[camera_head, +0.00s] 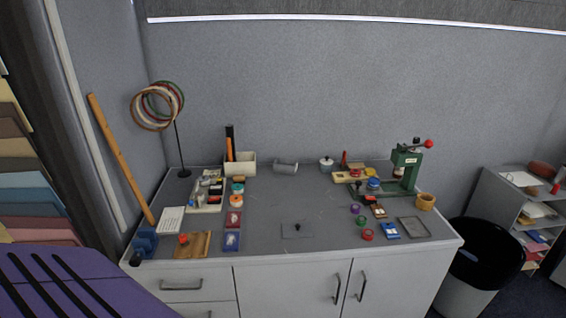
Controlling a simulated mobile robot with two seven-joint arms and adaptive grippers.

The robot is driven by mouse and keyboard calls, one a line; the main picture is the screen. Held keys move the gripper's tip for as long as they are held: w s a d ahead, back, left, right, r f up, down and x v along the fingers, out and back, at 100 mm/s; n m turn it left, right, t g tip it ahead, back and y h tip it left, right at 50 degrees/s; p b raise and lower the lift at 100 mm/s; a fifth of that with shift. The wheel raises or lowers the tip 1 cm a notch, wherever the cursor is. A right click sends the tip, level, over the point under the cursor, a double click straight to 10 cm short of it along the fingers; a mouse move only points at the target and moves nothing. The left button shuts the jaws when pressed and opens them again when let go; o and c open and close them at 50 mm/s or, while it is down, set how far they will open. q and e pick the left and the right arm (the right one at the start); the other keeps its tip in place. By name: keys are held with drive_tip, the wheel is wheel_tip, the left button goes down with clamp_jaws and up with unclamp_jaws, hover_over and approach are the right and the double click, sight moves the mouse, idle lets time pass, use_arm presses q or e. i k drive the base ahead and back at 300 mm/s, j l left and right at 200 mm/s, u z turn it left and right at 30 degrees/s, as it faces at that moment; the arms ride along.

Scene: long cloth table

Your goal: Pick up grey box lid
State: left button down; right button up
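A flat grey square lid (297,230) with a small dark knob in its middle lies near the front centre of the grey table top (290,205). Its colour nearly matches the table top, so its edges are faint. A small grey pot with a dark knob (327,164) stands at the back of the table. Neither of my grippers shows in the head view.
Left of the lid are small red and blue trays (232,241) and a wooden board (193,245). Right are coloured discs (367,234), a grey tray (413,227) and a green press (405,165). Table around the lid is clear. A black bin (483,250) stands right.

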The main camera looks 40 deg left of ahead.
sight(298, 230)
drive_tip(key=u, duration=1.2)
